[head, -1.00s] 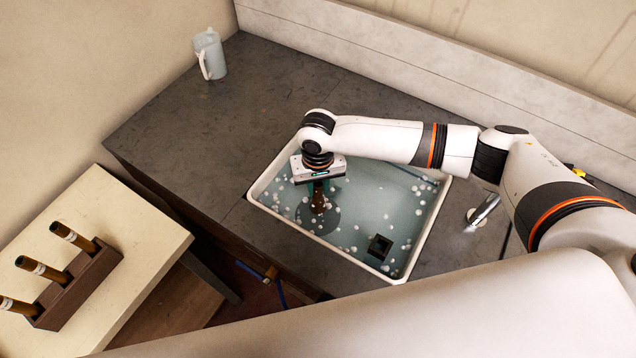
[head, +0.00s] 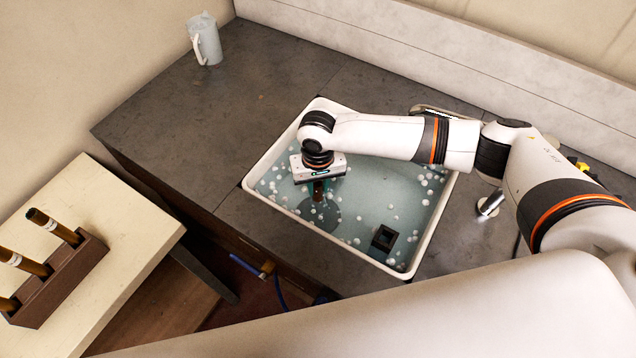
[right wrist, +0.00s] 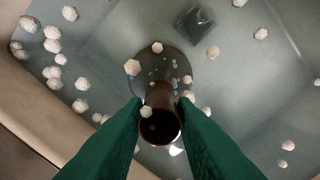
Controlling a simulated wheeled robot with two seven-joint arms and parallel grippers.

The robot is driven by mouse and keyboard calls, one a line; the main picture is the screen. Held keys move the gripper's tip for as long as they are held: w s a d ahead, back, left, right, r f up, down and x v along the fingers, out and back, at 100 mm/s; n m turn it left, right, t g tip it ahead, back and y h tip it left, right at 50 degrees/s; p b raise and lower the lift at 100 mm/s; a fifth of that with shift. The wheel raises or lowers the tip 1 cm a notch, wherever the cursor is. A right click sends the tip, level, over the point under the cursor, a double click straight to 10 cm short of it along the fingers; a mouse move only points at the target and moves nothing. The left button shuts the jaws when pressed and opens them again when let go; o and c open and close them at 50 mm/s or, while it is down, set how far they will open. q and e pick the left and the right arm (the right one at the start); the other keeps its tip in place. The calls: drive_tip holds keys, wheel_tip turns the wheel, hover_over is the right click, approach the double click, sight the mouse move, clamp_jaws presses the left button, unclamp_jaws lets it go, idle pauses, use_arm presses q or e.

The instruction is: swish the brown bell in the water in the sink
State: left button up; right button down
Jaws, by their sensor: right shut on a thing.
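The brown bell (right wrist: 160,97) is a narrow brown tube whose wide flare shows below it in the water in the right wrist view. My right gripper (right wrist: 160,110) is shut on its narrow, open end, with a green finger on each side. In the head view the bell (head: 318,194) hangs flare-down under my right gripper (head: 318,183), its lower part in the water. The white-rimmed sink (head: 436,217) holds bluish water with several white suds floating. I cannot tell whether the flare touches the bottom. My left gripper is out of view.
A dark square drain piece (head: 384,238) lies in the sink, right of the bell. A metal tap (head: 490,203) stands right of the sink. A white jug (head: 205,40) stands at the back left. A wooden rack (head: 62,281) with brown tubes sits on the cream table (head: 130,240).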

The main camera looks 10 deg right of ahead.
drive_tip(key=shift+s+d, duration=0.1)
drive_tip(key=shift+s+d+p, duration=0.95)
drive_tip(key=shift+s+p, duration=0.05)
drive_tip(key=shift+p, duration=0.3)
drive_tip(key=shift+w+a, duration=0.15)
drive_tip(key=shift+w, duration=0.05)
drive_tip(key=shift+w+a+b, duration=0.4)
drive_tip(key=shift+w+a, duration=0.55)
drive_tip(key=shift+s+d, duration=0.15)
